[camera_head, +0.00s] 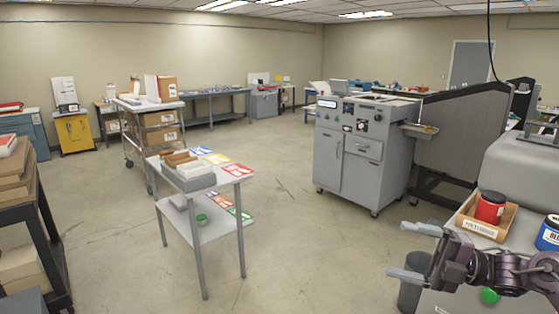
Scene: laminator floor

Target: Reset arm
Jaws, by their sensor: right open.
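My right gripper (415,251) comes in from the lower right. Its two pale fingers are apart, with nothing between them. It is above the floor, just left of the bench on the right. My left gripper is out of the picture.
A wooden bin (506,220) with a red container (490,207) and a blue-labelled can (549,233) sit on the right bench, close to my right wrist. A grey bin (410,292) stands below. A grey machine (360,150) and a small table (213,184) stand further off, with clear floor between.

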